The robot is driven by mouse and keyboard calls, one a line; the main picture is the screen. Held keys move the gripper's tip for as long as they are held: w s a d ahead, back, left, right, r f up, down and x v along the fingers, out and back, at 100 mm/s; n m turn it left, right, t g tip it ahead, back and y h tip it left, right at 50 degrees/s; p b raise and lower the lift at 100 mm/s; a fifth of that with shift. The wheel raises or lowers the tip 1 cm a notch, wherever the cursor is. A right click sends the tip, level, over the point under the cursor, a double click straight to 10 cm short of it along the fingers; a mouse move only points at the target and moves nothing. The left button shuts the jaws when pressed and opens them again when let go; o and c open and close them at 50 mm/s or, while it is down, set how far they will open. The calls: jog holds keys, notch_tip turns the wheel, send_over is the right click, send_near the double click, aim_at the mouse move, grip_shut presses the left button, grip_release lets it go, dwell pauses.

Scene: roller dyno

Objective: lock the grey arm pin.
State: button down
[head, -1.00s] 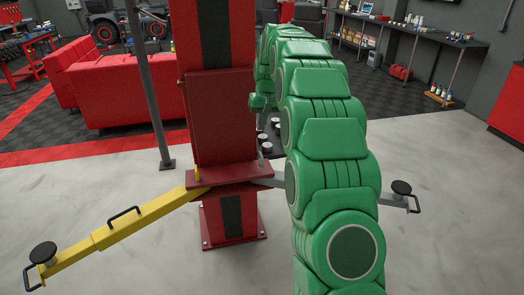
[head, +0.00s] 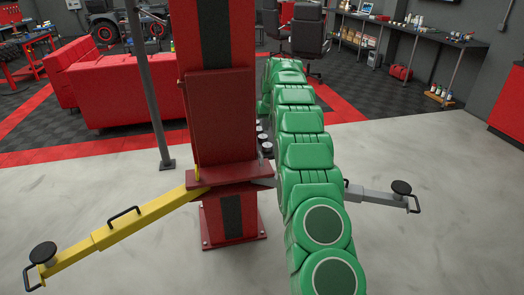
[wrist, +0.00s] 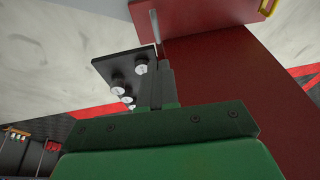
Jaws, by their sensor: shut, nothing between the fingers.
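The grey lift arm (head: 375,196) reaches right from the dark red carriage (head: 222,176) on the post, partly hidden behind my green arm. The grey arm pin (wrist: 155,24) shows in the wrist view as a thin pale upright rod beside the red carriage plate (wrist: 200,14). My gripper (wrist: 166,64) is shut and empty, with its dark fingertips close to the pin's end in the picture. I cannot tell whether they touch. In the head view my gripper is hidden behind my arm.
A black plate (wrist: 118,62) with several pale knobs stands close left of my fingers. The red post (wrist: 240,75) is close on the right. The yellow lift arm (head: 140,219) reaches left, with its yellow pin (head: 197,173) at the carriage. Open floor (head: 440,150) lies at right.

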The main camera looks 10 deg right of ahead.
jog(key=shift+w+d+f+t, duration=0.15)
jog(key=shift+w+d+f, duration=0.15)
jog(key=shift+w+f, duration=0.3)
jog(key=shift+w+d+f+t, duration=0.15)
jog(key=shift+w+d+f, duration=0.15)
jog(key=shift+w+f, duration=0.25)
jog(key=shift+f, duration=0.15)
jog(key=shift+s+a+x, duration=0.1)
jog(key=shift+s+x, duration=0.1)
jog(key=shift+x, duration=2.05)
jog(key=shift+s+a+x, duration=0.1)
jog(key=shift+s+x, duration=0.1)
jog(key=shift+x, duration=2.05)
jog(key=shift+s+a+x, duration=0.1)
jog(key=shift+s+x, duration=0.15)
jog(key=shift+x, duration=2)
jog(key=shift+f, duration=0.15)
jog(key=shift+f, duration=1.65)
jog(key=shift+r, duration=0.1)
